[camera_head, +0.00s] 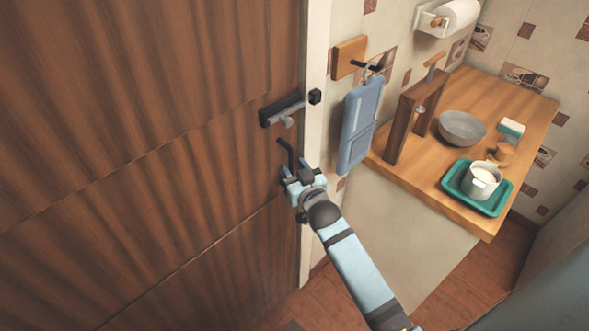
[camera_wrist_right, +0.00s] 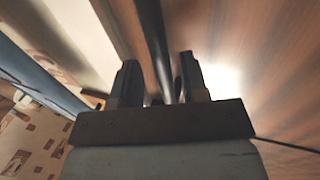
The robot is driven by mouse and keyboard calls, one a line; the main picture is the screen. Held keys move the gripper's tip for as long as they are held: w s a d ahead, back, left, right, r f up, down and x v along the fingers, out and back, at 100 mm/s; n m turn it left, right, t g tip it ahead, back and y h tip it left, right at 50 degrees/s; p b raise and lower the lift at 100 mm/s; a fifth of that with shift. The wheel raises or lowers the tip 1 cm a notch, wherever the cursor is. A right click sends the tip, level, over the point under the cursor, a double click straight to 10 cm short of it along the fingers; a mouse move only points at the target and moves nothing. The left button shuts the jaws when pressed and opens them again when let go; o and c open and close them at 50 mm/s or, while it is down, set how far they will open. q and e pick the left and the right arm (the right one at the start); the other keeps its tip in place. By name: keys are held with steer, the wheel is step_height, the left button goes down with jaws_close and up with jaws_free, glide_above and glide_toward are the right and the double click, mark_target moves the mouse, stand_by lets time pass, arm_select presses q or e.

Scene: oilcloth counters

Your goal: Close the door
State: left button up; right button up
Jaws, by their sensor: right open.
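The brown wooden door (camera_head: 140,130) fills the left of the head view. Its right edge lies along the white door frame (camera_head: 315,60), and I cannot tell whether a narrow gap is left. My right gripper (camera_head: 291,178) is at the door's edge, just under the handle. In the right wrist view its two dark fingers (camera_wrist_right: 160,82) stand apart, with a dark bar (camera_wrist_right: 152,40) running between them. Whether they touch it is unclear. My left gripper is not in view.
A wooden counter (camera_head: 440,195) bears a grey bowl (camera_head: 461,128), a teal tray (camera_head: 492,207) with a white mug (camera_head: 480,180), and a wooden stand (camera_head: 400,130). Bare floor shows below.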

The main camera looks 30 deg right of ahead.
steer(key=shift+s, duration=0.2)
steer(key=s+b, duration=0.2)
steer(key=s, duration=1.1)
steer(key=shift+s+a, duration=0.3)
steer(key=shift+a, duration=0.05)
steer(key=s+a+f+n+g+y+p, duration=0.1)
steer(key=s+a+f+g+y+p, duration=0.1)
steer(key=s+f, duration=0.4)
steer(key=s+a+f+n+g+y+p, duration=0.2)
steer(key=s+a+f+g, duration=0.3)
steer(key=f, duration=0.3)
steer(key=shift+s+n, duration=0.3)
steer(key=shift+s, duration=0.45)
